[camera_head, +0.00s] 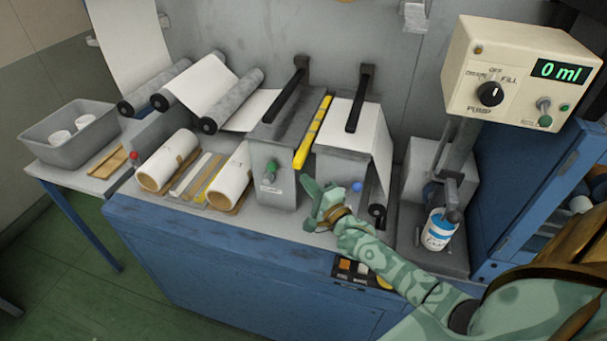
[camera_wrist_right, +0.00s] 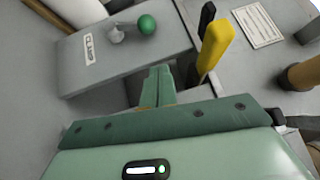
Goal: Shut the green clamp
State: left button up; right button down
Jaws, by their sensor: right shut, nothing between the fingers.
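The green clamp is a small lever with a green ball knob (camera_head: 271,166) on the front face of the left grey block (camera_head: 270,140). In the right wrist view the green knob (camera_wrist_right: 147,24) sits at the end of a short metal lever (camera_wrist_right: 118,33), beside a white label reading CLAMP (camera_wrist_right: 90,49). My right gripper (camera_head: 309,186) is shut and empty, just right of the block and apart from the knob. Its closed fingers (camera_wrist_right: 158,84) show below the knob in the wrist view. My left gripper is not in view.
A yellow bar (camera_head: 312,133) runs between the left block and the right block with a blue knob (camera_head: 357,187). White rolls (camera_head: 168,160) lie to the left. A pump box (camera_head: 515,75) reading 0 ml and a blue-white can (camera_head: 438,230) stand to the right.

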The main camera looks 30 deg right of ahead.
jog(key=s, duration=0.6)
jog(key=shift+s+d, duration=0.15)
jog(key=shift+s, duration=0.2)
jog(key=shift+f, duration=0.1)
